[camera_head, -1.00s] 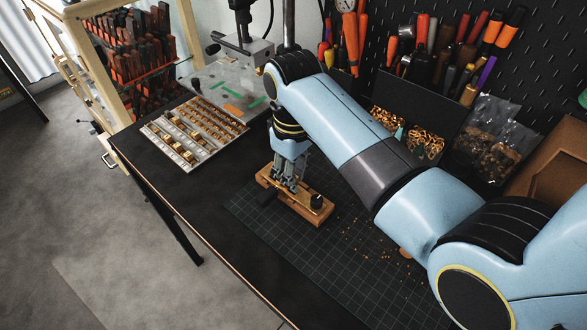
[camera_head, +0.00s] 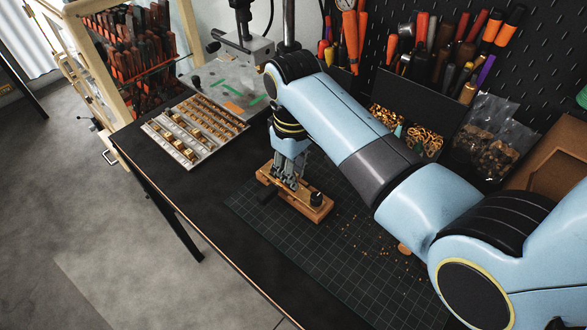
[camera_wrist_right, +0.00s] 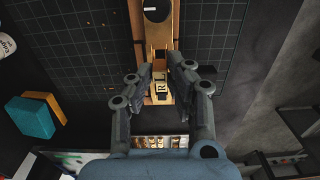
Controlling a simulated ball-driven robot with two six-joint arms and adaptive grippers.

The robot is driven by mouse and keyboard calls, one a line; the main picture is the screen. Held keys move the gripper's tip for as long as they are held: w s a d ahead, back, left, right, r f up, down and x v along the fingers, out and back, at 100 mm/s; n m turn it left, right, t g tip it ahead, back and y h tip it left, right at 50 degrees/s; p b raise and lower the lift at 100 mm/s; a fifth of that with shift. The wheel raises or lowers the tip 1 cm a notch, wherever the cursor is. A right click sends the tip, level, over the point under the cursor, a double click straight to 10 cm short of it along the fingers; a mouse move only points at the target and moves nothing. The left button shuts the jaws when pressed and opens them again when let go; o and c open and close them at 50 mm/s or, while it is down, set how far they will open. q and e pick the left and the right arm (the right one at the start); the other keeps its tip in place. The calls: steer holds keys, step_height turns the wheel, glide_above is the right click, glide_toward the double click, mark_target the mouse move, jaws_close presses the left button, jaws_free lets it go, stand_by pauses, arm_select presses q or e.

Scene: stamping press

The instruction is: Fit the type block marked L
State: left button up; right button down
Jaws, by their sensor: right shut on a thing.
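My right gripper (camera_head: 288,182) points down over a wooden holder (camera_head: 318,211) on the cutting mat. In the right wrist view its two fingers (camera_wrist_right: 161,70) stand on both sides of a brass slot in the holder (camera_wrist_right: 158,25). They are shut on a small brass type block (camera_wrist_right: 161,80) at the slot. Pale faces with dark letters, seemingly R and L, show between the fingers. The fingers hide much of the block, and I cannot tell how deep it sits. My left gripper is not in view.
A light tray (camera_head: 152,132) with rows of brass type blocks lies left of the holder. The press (camera_head: 245,50) stands behind it. Black bins of brass parts (camera_head: 425,138) line the back. Small brass crumbs lie on the mat (camera_head: 262,222). The table's front left is clear.

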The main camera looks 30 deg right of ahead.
steer(key=shift+f+b, duration=0.35)
steer(key=shift+f, duration=0.25)
stand_by(0.3)
steer(key=c, duration=1.2)
jaws_free()
steer(key=shift+r, duration=0.45)
steer(key=shift+r+p, duration=0.35)
steer(key=shift+r, duration=2.75)
